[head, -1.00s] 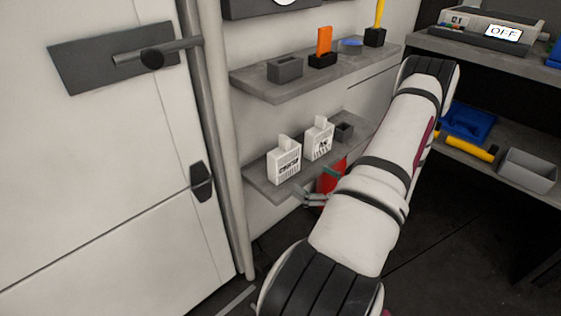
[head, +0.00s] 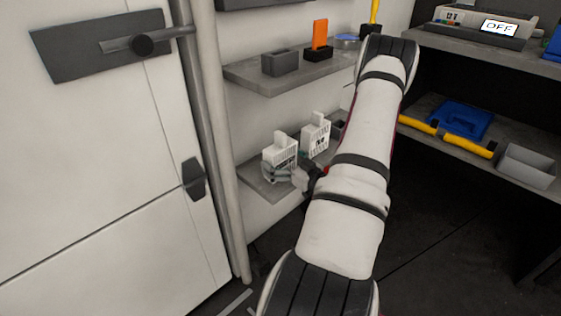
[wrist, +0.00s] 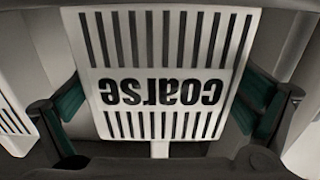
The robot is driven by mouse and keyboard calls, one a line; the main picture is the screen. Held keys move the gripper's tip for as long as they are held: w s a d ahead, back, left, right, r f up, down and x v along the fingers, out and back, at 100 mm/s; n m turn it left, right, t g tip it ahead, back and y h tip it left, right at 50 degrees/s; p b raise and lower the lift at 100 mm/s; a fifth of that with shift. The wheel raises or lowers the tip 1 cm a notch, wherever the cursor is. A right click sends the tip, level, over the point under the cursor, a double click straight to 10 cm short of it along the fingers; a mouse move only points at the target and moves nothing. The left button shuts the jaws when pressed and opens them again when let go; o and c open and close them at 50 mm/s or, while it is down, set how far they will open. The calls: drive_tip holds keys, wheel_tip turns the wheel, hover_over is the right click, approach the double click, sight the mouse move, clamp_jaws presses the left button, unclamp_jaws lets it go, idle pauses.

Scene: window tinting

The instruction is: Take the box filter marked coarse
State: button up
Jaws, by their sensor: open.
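The white box filter marked coarse (wrist: 165,60) fills the middle of the wrist view, its label upside down there. In the head view it is the left, nearer filter (head: 279,151) on the lower wall shelf (head: 255,183), upright with a tab on top. My gripper (wrist: 164,98) is open, with one green-padded finger on each side of the filter. Gaps seem to show between the pads and its sides. In the head view my gripper (head: 287,174) is in front of the filter's lower part, hiding some of it.
A second white filter (head: 316,134) stands just right on the same shelf. Part of a white slotted box (wrist: 10,118) shows at the wrist view's left edge. The upper shelf (head: 258,82) overhangs, holding a grey bin (head: 280,63) and an orange item (head: 320,34). A vertical pipe (head: 222,150) stands left.

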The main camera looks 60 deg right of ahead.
drive_tip(key=c, duration=0.9)
drive_tip(key=shift+c, duration=0.2)
